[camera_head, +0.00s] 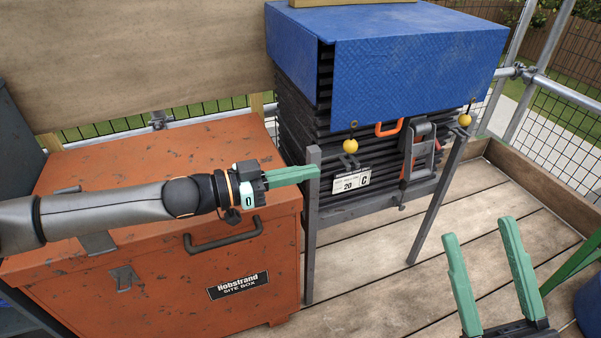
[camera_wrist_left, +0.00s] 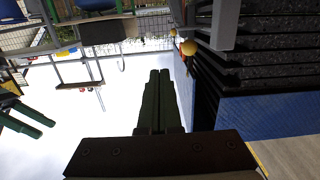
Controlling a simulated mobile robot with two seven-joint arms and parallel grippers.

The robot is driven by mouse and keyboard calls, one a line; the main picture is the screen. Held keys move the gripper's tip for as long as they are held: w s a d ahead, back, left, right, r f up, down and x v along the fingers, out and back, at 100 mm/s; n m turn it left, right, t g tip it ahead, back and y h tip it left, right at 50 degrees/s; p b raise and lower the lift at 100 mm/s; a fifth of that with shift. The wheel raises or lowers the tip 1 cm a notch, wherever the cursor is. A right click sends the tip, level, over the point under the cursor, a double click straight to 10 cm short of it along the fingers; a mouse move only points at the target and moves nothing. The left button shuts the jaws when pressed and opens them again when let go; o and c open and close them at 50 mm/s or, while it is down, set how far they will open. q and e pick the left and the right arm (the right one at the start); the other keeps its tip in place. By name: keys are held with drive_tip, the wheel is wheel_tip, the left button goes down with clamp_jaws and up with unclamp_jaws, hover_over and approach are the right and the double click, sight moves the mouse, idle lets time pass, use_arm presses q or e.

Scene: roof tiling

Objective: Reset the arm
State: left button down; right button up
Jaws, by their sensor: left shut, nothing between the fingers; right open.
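My left arm reaches in from the left above the orange site box. My left gripper (camera_head: 318,171) is shut and empty, its green fingers pointing right, close to the top of a grey post of the tile stand in the picture. In the left wrist view its two fingers (camera_wrist_left: 158,75) lie together. My right gripper (camera_head: 476,239) is at the lower right, its green fingers apart with nothing between them, over the wooden deck. It also shows at the left edge of the left wrist view (camera_wrist_left: 25,118). The rest of my right arm is mostly out of view.
The orange site box (camera_head: 160,285) stands at the left. A stack of dark tiles (camera_head: 300,125) under a blue cover (camera_head: 420,75) sits on a grey stand (camera_head: 310,235) with yellow balls and a "20 C" tag (camera_head: 351,181). Wooden deck (camera_head: 375,275) is clear in front.

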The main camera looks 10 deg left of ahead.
drive_tip(key=shift+s+a+f, duration=0.1)
drive_tip(key=shift+s+a, duration=0.1)
drive_tip(key=shift+a, duration=0.2)
